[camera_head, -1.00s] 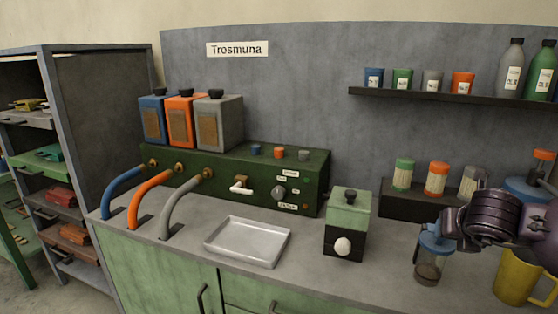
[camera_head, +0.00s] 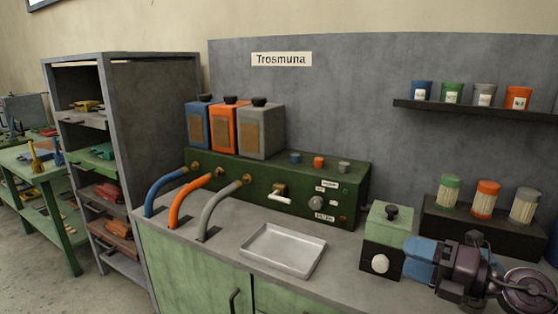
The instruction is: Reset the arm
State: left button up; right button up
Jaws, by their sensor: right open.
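My right gripper (camera_head: 419,261) shows at the lower right, with blue finger parts pointing left and a dark purple arm behind it. It is open, and I see nothing held in it. It is just right of the small green-and-black box with a white knob (camera_head: 380,264); whether they touch I cannot tell. My left gripper is not in view.
A metal tray (camera_head: 306,270) lies on the grey counter. Behind it stands a green machine (camera_head: 300,200) with three hoses and three canisters. A dark rack (camera_head: 470,226) holds three jars, and a wall shelf (camera_head: 470,109) holds cups. Shelving (camera_head: 155,160) stands left.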

jog(key=s+d+f+m+t+h, duration=0.25)
jog(key=f+m+h, duration=0.25)
jog(key=f+m, duration=0.5)
jog(key=s+d+f+m+t+h, duration=0.25)
jog(key=f+m+h, duration=0.25)
jog(key=f+m, duration=0.5)
jog(key=s+a+f+m+g+h, duration=0.1)
jog(key=s+f+m+g, duration=0.1)
jog(key=s+f+m, duration=0.3)
jog(key=s+a+f+m+g+h, duration=0.1)
jog(key=s+f+m, duration=0.5)
jog(key=s, duration=0.7)
notch_tip(320, 180, down, 2)
jog(key=shift+s+a+f+g+h+p, duration=0.15)
jog(key=shift+s+a+g+h+p, duration=0.2)
jog(key=shift+g+h, duration=0.45)
jog(key=shift+w, duration=0.1)
